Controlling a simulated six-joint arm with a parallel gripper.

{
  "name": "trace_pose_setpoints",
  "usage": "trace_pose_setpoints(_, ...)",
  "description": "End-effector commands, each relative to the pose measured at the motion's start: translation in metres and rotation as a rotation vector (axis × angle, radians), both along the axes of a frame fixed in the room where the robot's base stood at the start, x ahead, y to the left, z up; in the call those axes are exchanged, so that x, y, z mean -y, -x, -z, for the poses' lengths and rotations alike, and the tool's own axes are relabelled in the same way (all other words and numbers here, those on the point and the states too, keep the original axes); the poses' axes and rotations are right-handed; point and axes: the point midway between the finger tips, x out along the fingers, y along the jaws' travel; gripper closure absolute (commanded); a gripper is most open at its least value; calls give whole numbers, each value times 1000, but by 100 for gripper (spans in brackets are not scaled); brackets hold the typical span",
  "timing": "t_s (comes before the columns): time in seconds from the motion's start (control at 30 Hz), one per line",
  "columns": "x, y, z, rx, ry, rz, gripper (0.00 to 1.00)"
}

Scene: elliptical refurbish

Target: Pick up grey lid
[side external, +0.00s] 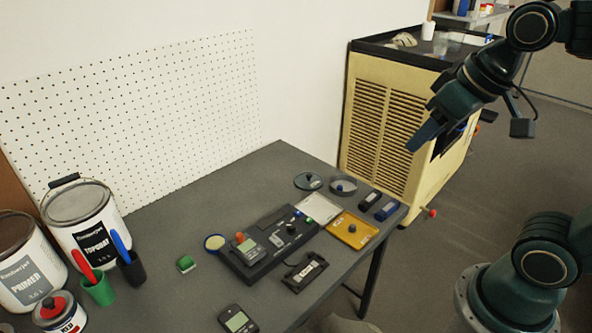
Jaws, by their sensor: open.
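Two small round lids with knobs lie at the table's far right end. One is a grey round lid (343,187) with a dark blue knob. The other is a dark, teal-rimmed round lid (308,181), just left of it. Which one is the task's grey lid is not certain; the right one looks greyer. My gripper (432,146) is open and empty, high up and to the right of both lids, in front of the cream cabinet. It touches neither lid.
Right of the lids are two dark blocks (378,205). Nearer are a yellow tray (353,230), a white tray (319,208) and a black device holder (268,244). Paint cans (86,222) and pen cups stand at left. A cream cabinet (385,125) stands behind the table's right end.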

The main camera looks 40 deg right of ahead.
Motion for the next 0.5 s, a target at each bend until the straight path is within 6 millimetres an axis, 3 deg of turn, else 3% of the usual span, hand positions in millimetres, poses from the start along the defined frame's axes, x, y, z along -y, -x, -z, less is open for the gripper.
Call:
trace_pose_setpoints(0.27,14,-64,-6,-21,-17,105,57)
trace_pose_setpoints(0.5,28,-120,0,-36,-26,192,57)
